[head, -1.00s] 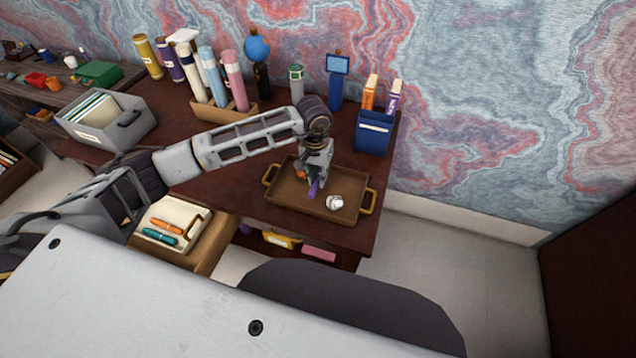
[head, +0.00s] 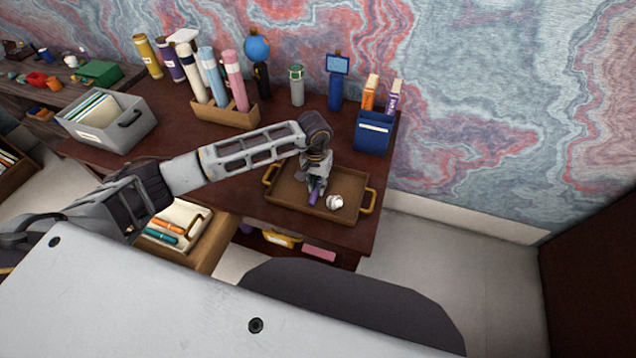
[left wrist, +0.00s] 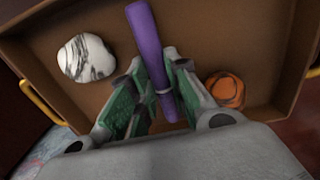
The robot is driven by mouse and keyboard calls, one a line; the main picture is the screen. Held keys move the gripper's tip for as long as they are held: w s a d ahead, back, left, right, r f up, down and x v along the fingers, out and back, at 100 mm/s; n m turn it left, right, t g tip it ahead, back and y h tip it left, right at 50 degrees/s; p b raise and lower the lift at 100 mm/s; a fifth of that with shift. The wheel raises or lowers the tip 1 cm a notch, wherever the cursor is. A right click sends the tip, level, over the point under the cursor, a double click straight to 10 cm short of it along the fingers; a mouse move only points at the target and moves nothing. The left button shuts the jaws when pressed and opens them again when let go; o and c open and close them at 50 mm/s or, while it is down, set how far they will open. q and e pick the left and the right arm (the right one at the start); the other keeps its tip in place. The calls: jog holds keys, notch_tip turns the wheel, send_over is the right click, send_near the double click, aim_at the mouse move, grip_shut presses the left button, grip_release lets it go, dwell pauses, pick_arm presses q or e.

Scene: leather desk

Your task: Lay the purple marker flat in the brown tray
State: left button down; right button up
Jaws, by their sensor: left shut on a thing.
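The purple marker (left wrist: 149,50) is between the green-padded fingers of my left gripper (left wrist: 158,90), which is shut on it. In the head view, the marker (head: 314,196) shows just below my left gripper (head: 316,184). The brown tray (head: 285,205) lies on the desk under the gripper, with brass handles at its ends. The tray (left wrist: 215,25) fills most of the left wrist view behind the marker. I cannot tell whether the marker touches the tray floor. The gripper hides part of the marker. My right gripper is not in view.
A white, grey-veined stone (head: 335,202) and an orange stone (left wrist: 224,90) are in the tray, on either side of the marker. A blue box (head: 373,133) stands behind the tray. A holder of rolls (head: 226,114) stands farther back left. An open drawer (head: 185,240) juts out front left.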

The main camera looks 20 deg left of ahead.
aim_at(317, 185)
pick_arm(q)
jog(key=shift+f, duration=0.1)
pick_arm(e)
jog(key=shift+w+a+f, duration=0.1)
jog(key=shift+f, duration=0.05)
pick_arm(q)
jog(key=c, duration=1.4)
grip_release()
jog(key=shift+o, duration=0.2)
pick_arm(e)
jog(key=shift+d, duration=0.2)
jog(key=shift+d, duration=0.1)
pick_arm(q)
jog(key=shift+r, duration=0.2)
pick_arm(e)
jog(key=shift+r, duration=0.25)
pick_arm(q)
notch_tip(317, 185, up, 12)
jog(key=b, duration=0.1)
jog(key=shift+a+b, duration=0.3)
jog(key=shift+b, duration=0.05)
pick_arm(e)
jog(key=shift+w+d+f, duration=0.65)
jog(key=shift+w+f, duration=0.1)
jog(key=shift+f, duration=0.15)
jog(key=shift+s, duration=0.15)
